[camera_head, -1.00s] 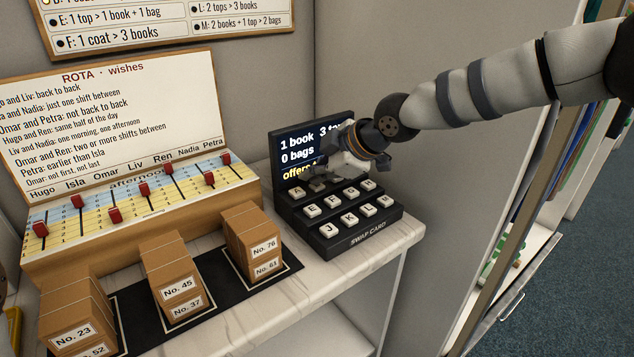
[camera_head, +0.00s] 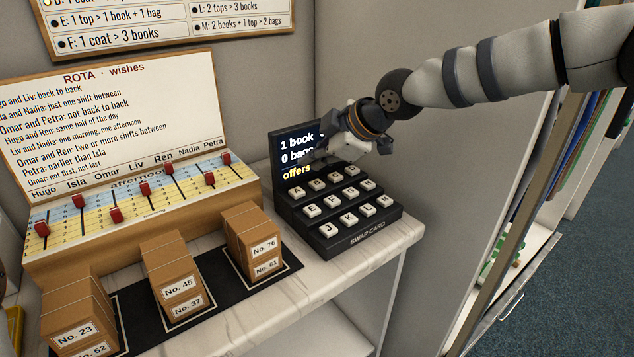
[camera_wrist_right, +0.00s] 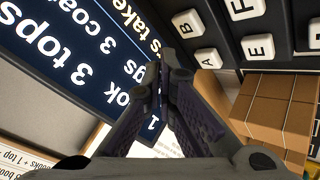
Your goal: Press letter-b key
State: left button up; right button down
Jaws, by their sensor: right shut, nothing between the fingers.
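The swap-card keypad (camera_head: 345,238) stands on the counter with rows of white lettered keys. In its top row, A is at the left end and the white key (camera_head: 316,185) just right of it sits in the B position; its letter is too small to read. In the right wrist view that key (camera_wrist_right: 188,22) is beside the A key (camera_wrist_right: 208,58). My right gripper (camera_head: 312,158) is shut and empty, above the top row and in front of the screen, apart from the keys. Its fingers (camera_wrist_right: 171,76) also show in the right wrist view. My left gripper is not in view.
The keypad's screen (camera_head: 289,158) is lit and partly covered by my gripper. Left of it are card boxes (camera_head: 251,240) on a black mat and the rota board (camera_head: 120,125) with red sliders. A grey wall (camera_head: 440,190) stands close on the right.

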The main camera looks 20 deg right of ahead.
jog(key=shift+r, duration=1.75)
